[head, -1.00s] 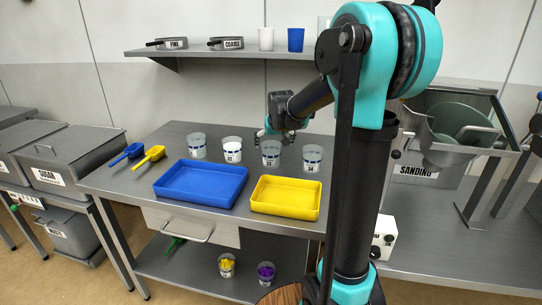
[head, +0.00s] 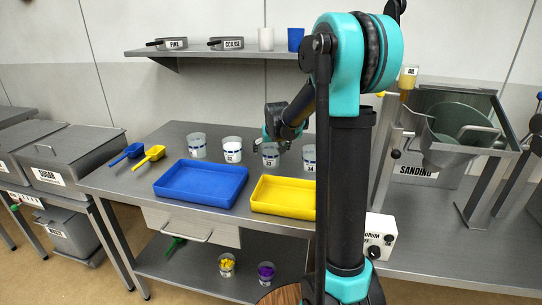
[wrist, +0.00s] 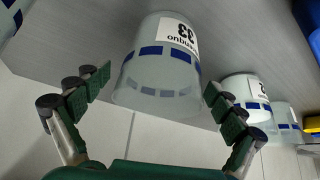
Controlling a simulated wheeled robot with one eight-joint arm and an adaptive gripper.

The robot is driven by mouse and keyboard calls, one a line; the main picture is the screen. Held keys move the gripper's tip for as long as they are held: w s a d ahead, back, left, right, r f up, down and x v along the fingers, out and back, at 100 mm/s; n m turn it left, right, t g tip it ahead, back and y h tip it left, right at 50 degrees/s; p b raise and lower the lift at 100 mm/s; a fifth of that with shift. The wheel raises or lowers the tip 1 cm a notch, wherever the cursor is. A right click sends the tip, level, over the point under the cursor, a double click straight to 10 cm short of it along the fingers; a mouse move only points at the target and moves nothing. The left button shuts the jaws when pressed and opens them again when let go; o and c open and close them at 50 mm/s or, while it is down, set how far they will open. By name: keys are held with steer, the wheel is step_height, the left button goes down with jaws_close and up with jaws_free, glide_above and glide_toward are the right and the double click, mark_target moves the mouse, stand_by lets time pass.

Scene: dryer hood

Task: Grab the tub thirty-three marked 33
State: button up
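The tub marked 33 (head: 270,158) is a clear tub with a white label and a band of blue squares. It stands on the steel table among similar tubs, partly hidden behind my gripper in the head view. In the wrist view tub 33 (wrist: 158,75) appears upside down, between my two fingers. My gripper (wrist: 157,88) is open, one finger on each side, with visible gaps to the tub. In the head view my gripper (head: 270,143) is right at the upper part of tub 33.
Tub 32 (head: 232,151) and another tub (head: 197,146) stand to the left, tub 34 (head: 309,160) close on the right. A blue tray (head: 202,197) and yellow tray (head: 275,208) lie in front. A shelf (head: 190,52) is above.

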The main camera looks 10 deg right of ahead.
steer(key=c, duration=1)
steer(key=shift+o, duration=0.2)
steer(key=shift+r, duration=0.15)
